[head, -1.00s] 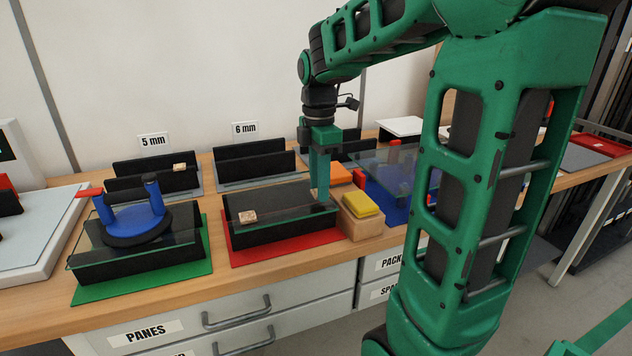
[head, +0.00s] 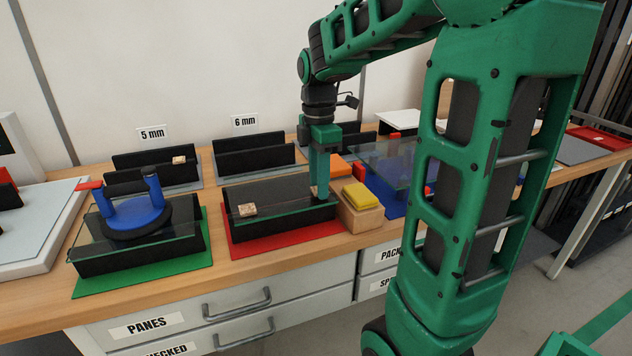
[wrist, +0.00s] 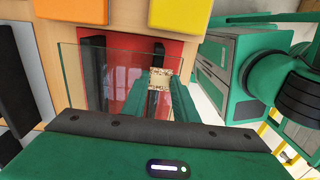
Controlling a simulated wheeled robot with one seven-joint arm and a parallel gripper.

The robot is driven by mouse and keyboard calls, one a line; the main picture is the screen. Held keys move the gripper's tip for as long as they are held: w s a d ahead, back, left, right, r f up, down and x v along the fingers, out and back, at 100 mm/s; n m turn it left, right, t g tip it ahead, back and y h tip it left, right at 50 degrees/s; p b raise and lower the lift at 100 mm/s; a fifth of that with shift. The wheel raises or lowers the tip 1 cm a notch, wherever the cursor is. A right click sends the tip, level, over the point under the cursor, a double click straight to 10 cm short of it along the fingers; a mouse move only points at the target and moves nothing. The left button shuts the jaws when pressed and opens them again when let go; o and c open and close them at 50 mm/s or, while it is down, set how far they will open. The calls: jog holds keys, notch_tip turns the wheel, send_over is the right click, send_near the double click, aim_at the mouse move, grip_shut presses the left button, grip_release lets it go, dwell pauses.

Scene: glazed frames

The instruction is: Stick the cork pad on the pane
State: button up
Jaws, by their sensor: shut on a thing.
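A glass pane (head: 285,217) lies flat on a black rack on the red mat; its corner also shows in the wrist view (wrist: 120,62). One small speckled cork pad (head: 247,209) sits near the pane's left end. My gripper (head: 318,193) points down at the pane's right end. In the wrist view, my gripper (wrist: 158,85) is shut on another cork pad (wrist: 160,78), held between the fingertips over the pane's corner. I cannot tell whether this pad touches the glass.
A wooden block with a yellow top (head: 361,198) stands close right of the gripper. A blue two-handled suction lifter (head: 136,213) rests on another pane over the green mat (head: 150,275) at left. Black racks (head: 254,158) stand behind.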

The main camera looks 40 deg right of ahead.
jog(key=shift+f, duration=0.25)
jog(key=o, duration=0.9)
jog(key=r, duration=1)
jog(key=shift+w+d+r, duration=0.1)
jog(key=shift+w+r, duration=0.15)
jog(key=shift+r, duration=0.15)
